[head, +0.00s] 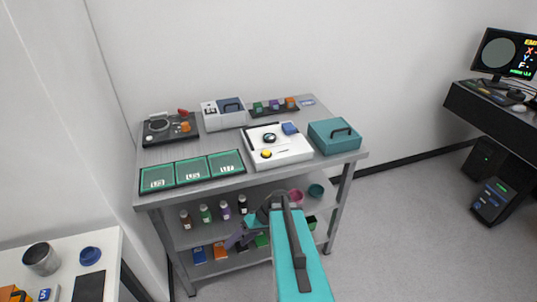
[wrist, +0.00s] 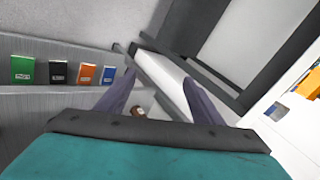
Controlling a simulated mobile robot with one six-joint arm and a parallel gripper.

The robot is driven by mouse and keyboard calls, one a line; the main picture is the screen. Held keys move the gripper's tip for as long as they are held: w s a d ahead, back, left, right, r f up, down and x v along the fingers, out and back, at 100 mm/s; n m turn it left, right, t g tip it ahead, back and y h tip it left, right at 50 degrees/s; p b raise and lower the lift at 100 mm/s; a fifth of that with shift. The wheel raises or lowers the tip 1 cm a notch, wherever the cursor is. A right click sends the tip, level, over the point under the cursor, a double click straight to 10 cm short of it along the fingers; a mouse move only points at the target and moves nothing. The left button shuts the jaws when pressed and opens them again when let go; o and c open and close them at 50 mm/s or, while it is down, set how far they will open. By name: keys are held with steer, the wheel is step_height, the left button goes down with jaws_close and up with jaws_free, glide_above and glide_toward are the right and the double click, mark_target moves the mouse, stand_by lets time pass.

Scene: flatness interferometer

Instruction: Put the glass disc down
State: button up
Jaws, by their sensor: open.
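My gripper (head: 237,240) is in front of the lower shelves of the grey bench, below its top. In the wrist view its two purple fingers (wrist: 158,88) are spread apart, with nothing held between them. I cannot pick out the glass disc with certainty. A small round dark-rimmed piece (head: 269,138) lies on the white instrument (head: 290,155) on the bench top; whether it is glass I cannot tell. Three green mats with labels (head: 192,170) lie along the bench's front left.
The grey bench (head: 257,184) also bears a dark device (head: 156,139), a grey-white case (head: 222,122) and a teal case (head: 334,145). Bottles (head: 205,213) and small boxes stand on its shelves. A white table (head: 107,245) is at lower left. Open floor (head: 405,220) lies to the right.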

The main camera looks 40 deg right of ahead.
steer(key=s+a+f+g+h, duration=0.5)
steer(key=s+a+f+g, duration=0.3)
steer(key=s+a+f, duration=0.85)
steer(key=s+f+g+h+b, duration=0.1)
steer(key=s+f+b, duration=0.4)
steer(key=f+b, duration=0.5)
steer(key=shift+d+f+n+h, duration=0.15)
steer(key=shift+f+n+h, duration=0.25)
steer(key=shift+h, duration=0.3)
steer(key=shift+c, duration=0.4)
steer(key=c, duration=0.7)
